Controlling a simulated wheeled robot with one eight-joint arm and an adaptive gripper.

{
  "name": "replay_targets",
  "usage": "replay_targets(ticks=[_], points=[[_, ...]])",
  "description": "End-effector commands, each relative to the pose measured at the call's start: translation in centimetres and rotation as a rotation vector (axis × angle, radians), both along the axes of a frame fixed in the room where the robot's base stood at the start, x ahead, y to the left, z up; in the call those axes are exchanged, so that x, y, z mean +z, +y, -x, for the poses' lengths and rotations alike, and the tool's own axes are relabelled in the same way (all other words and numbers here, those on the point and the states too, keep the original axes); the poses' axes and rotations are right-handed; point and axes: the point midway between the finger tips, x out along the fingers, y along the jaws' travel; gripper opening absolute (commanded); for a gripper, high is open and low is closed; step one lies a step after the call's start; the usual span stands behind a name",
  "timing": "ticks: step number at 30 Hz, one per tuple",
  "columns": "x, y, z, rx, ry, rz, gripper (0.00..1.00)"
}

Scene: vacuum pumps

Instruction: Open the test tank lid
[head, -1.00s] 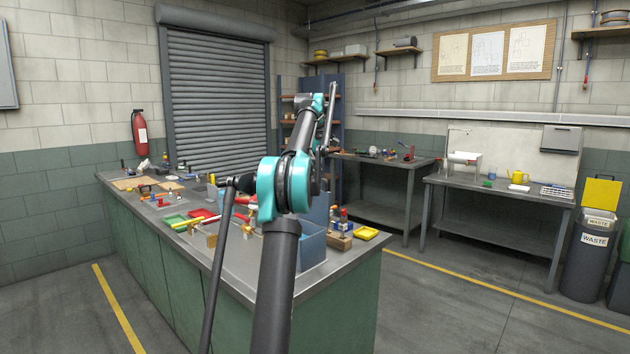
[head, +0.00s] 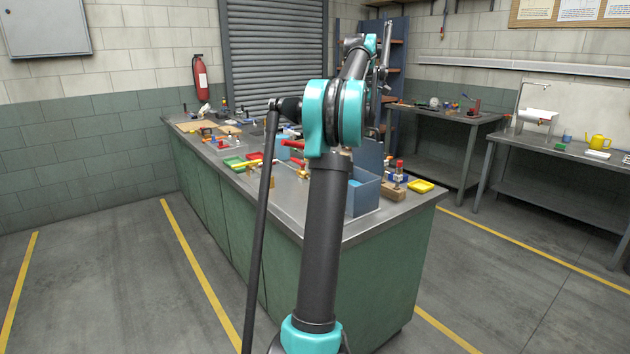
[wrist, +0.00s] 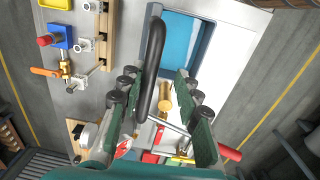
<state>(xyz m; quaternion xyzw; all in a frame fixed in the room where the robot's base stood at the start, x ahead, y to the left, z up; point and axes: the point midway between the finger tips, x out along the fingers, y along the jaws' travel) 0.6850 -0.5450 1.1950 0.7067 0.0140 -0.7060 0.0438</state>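The test tank (head: 365,200) is a blue-grey box near the bench's front right corner, partly behind my arm. Bright blue shows inside it. A blue-grey panel, apparently its lid (head: 370,157), stands raised at its back. In the wrist view, the tank (wrist: 208,50) is at top centre with its blue inside exposed. My gripper (wrist: 160,82) is open, its green fingers apart. A black curved bar (wrist: 152,60) runs between them; I cannot tell whether it is a handle or whether the fingers touch it. My gripper cannot be made out in the head view.
In the wrist view, a brass fitting (wrist: 164,105) and red-handled parts lie close to the fingers. The floor around the bench is clear.

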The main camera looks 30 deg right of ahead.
Motion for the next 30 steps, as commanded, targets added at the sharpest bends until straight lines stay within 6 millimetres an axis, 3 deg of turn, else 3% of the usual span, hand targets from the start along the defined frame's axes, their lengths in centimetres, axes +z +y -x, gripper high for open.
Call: replay_targets(ticks=[17, 30], points=[[-1.8, 4.8, 0.3, 0.003, -0.024, 0.294, 0.33], [-5.4, 9.2, 0.7, 0.005, -0.052, 0.632, 0.33]])
